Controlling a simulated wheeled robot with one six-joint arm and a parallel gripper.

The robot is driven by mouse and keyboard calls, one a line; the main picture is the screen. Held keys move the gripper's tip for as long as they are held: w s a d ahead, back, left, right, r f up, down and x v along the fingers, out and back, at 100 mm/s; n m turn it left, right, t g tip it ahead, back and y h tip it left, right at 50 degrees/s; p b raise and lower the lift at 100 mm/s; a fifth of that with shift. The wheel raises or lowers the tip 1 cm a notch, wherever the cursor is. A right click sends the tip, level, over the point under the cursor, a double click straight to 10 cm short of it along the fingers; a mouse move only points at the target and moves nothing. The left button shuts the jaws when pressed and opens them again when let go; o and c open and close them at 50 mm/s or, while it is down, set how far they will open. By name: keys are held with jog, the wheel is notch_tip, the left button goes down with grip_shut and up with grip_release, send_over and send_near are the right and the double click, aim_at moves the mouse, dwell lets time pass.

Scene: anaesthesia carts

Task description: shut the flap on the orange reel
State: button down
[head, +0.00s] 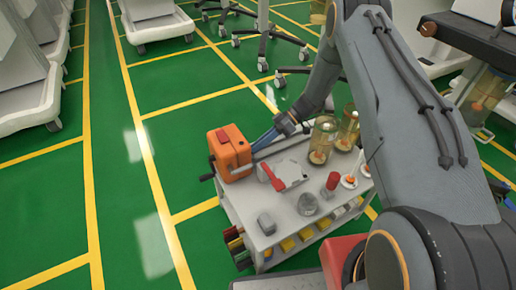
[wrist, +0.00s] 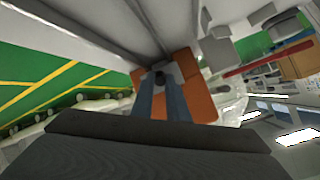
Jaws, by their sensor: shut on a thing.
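The orange reel (head: 229,152) is a boxy orange unit at the left end of a small cart. It has a red piece on top and a dark crank low on its left. My gripper (head: 256,144) reaches its right side with blue-grey fingers. In the wrist view, the reel (wrist: 200,98) lies straight ahead, around a grey plate with a dark round knob (wrist: 160,78). My gripper (wrist: 162,90) is shut on a small part there, with the fingertips at the knob. The fingers partly hide this part, and I cannot make out the flap's outline or angle.
Wheeled stands are behind. Green floor (head: 180,180) is clear to the left.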

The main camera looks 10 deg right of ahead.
jog(key=shift+f+g+y+b, duration=0.4)
jog(key=shift+f+y+b, duration=0.25)
jog(key=shift+y+b, duration=0.5)
jog(key=c, duration=1.7)
grip_release()
jog(key=shift+c, duration=0.2)
jog(key=shift+a+r, duration=0.1)
jog(key=shift+r, duration=0.1)
